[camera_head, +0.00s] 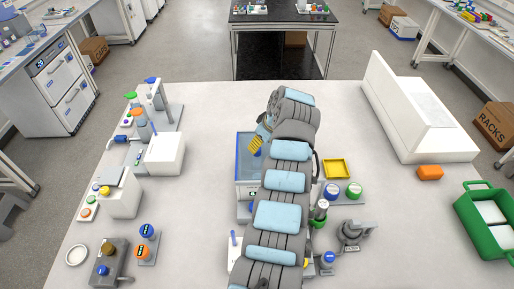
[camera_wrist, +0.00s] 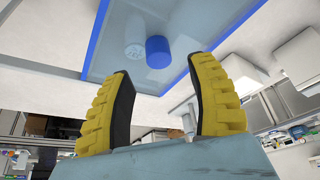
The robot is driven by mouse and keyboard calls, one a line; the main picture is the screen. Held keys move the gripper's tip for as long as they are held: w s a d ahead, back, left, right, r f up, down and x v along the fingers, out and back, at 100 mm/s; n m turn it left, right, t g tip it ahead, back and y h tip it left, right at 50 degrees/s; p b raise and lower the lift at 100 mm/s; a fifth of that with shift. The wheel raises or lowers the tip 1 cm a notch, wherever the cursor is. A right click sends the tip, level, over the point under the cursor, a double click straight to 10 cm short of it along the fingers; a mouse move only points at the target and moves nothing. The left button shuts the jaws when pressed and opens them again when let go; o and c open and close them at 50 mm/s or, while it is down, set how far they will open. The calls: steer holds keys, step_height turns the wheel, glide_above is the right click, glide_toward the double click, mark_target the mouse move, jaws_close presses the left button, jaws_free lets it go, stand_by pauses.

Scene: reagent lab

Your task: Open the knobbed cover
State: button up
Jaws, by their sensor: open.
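The knobbed cover (camera_wrist: 115,35) is a clear bluish panel with a blue edge, seen large in the wrist view. Its blue round knob (camera_wrist: 157,52) stands out from the panel. In the head view the cover (camera_head: 245,142) lies on a white box-like device (camera_head: 243,190), partly hidden behind my arm. My gripper (camera_wrist: 163,78) has two yellow ribbed fingers spread apart and empty. The knob appears between and beyond the fingertips, apart from them. In the head view my gripper (camera_head: 257,146) is over the cover, and the knob cannot be made out there.
A yellow tray (camera_head: 337,168) and several capped bottles, including a green-capped one (camera_head: 354,190), stand right of my arm. White instruments (camera_head: 166,153) stand to the left. A large white unit (camera_head: 420,110) and green crate (camera_head: 468,225) are at the right. The bench behind the device is clear.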

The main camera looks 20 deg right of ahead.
steer(key=shift+x, duration=2.5)
jaws_close()
